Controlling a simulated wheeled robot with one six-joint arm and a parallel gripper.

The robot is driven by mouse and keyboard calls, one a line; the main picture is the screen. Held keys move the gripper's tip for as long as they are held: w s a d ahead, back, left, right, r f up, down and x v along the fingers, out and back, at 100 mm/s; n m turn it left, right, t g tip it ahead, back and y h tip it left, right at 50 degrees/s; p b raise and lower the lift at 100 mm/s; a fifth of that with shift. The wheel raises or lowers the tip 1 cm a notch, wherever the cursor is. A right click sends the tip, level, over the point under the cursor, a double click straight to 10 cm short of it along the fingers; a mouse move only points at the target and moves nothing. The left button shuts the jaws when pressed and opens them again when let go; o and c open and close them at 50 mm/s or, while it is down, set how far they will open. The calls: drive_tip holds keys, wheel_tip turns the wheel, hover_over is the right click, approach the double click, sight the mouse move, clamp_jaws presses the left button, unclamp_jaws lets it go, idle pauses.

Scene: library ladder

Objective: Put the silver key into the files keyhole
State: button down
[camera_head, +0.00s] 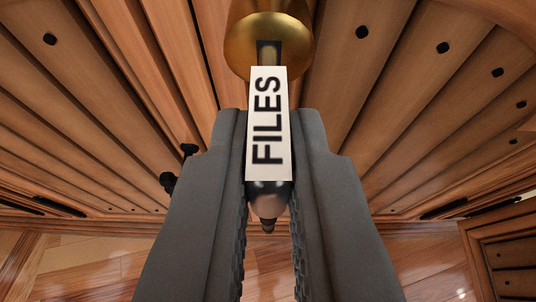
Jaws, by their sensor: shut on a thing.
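A brass round fitting (270,28) is at the top centre, with a dark slot in its face. A white label (267,125) reading FILES stands just below the slot and overlaps the fitting's lower edge in the picture. My gripper (268,118) has its two dark grey jaws on either side of the label. A dark, shiny silver piece (268,196), which looks like part of the key, sits between the jaws below the label. The jaws are shut on it. The label hides the rest of the key, so I cannot tell whether its tip is in the slot.
Wooden panels (425,95) with small dark round holes fan out on both sides. Small black fittings (168,182) stick out at the left. A wooden floor (85,265) shows at the bottom, and a wooden box-like edge (500,235) is at the lower right.

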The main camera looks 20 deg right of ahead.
drive_tip(key=shift+w+d, duration=0.15)
drive_tip(key=shift+w, duration=0.3)
drive_tip(key=c, duration=1.4)
unclamp_jaws()
drive_tip(key=shift+s, duration=0.1)
drive_tip(key=v, duration=1.7)
drive_tip(key=shift+r, duration=0.15)
